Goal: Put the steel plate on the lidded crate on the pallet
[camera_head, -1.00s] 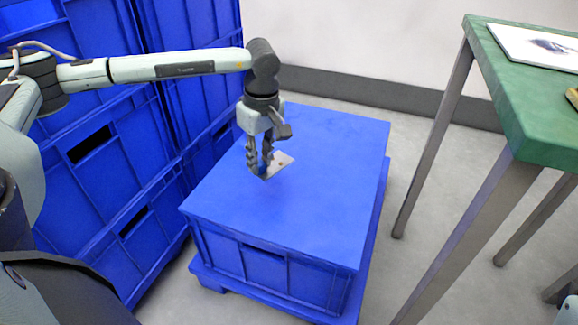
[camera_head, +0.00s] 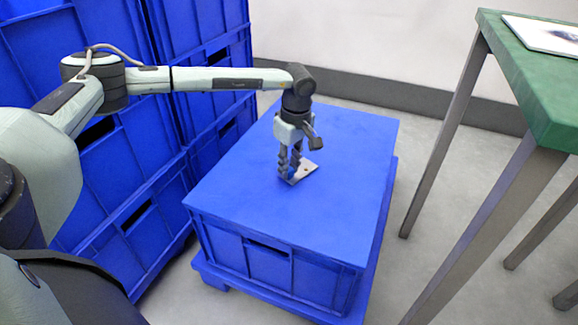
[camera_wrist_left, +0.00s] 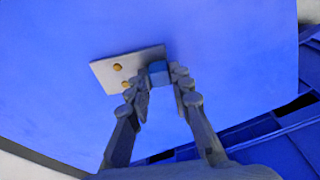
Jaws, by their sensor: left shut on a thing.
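The steel plate (camera_head: 306,171) is a small flat grey piece, seen over the lid of the blue lidded crate (camera_head: 240,200). The crate stands on a blue pallet (camera_head: 215,276). My right gripper is not in view.
Tall stacked blue crates (camera_head: 110,170) stand close on the left. A green-topped table (camera_head: 545,100) with grey metal legs stands at right, with a white sheet (camera_head: 545,33) on it. The lid around the plate is clear. Grey floor lies between pallet and table.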

